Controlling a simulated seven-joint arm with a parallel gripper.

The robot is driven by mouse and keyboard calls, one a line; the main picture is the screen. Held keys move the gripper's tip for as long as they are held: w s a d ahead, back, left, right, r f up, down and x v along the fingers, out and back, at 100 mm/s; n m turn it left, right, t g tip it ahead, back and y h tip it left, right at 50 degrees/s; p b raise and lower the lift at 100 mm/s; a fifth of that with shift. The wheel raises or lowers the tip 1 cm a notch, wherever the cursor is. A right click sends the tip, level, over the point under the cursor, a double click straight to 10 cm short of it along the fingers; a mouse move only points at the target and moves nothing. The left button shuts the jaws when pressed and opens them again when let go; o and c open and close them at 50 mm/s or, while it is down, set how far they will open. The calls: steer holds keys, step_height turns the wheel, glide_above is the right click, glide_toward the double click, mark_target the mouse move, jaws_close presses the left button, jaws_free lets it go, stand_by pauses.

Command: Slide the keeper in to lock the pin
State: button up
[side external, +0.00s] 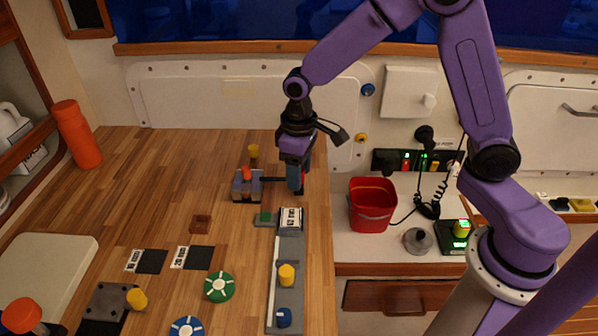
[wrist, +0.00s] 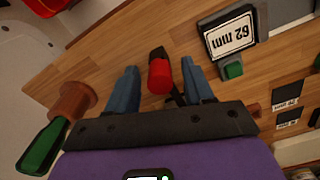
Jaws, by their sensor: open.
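A grey block fixture (side external: 247,190) sits on the wooden bench, with an orange-red pin head (side external: 246,173) standing up from it. A thin dark rod (side external: 275,179), seemingly the keeper, reaches from the block's right side toward my gripper. Its red end knob (wrist: 159,76) shows in the wrist view. My gripper (side external: 296,188) points down at the rod's outer end, right of the block. In the wrist view my gripper (wrist: 161,84) is open, with the red knob between its two blue fingers and gaps on both sides. The fixture is not clearly visible in the wrist view.
A grey rail with a "62 mm" label (side external: 290,218) and a green button (side external: 265,217) lie in front of my gripper. The bench's right edge is close; a red bucket (side external: 372,205) stands beyond it.

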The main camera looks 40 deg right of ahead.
steer(key=shift+f, duration=0.3)
steer(key=c, duration=1)
steer(key=shift+o, duration=0.2)
steer(key=shift+w+a, duration=0.7)
steer(key=shift+w, duration=0.05)
steer(key=o, duration=1)
steer(key=shift+c, duration=0.2)
